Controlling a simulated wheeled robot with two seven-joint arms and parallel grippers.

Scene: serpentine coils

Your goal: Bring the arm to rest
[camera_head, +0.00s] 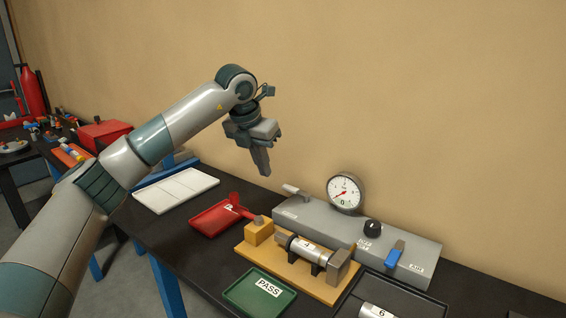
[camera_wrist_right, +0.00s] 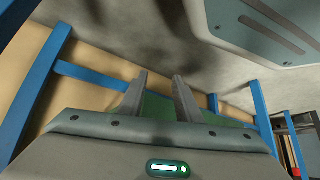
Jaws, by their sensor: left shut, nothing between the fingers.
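My left arm (camera_head: 150,145) reaches in from the left in the head view, grey-white with teal bands. Its gripper (camera_head: 263,172) points down in the air above the back of the bench, in front of the tan wall. Its fingers are together with nothing between them, and it touches nothing that I can see. My right gripper (camera_wrist_right: 159,75) shows only in the right wrist view. Its two fingers stand apart with a clear gap and hold nothing. The right arm is outside the head view.
A black bench (camera_head: 165,235) carries a white tray (camera_head: 175,190), a red tray (camera_head: 205,222), a green PASS tray (camera_head: 250,290), a grey console (camera_head: 345,238) with a dial gauge (camera_head: 345,192), and a cylinder marked 4 (camera_head: 307,246) on a yellow fixture. Blue legs (camera_wrist_right: 265,115) surround the right gripper's view.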

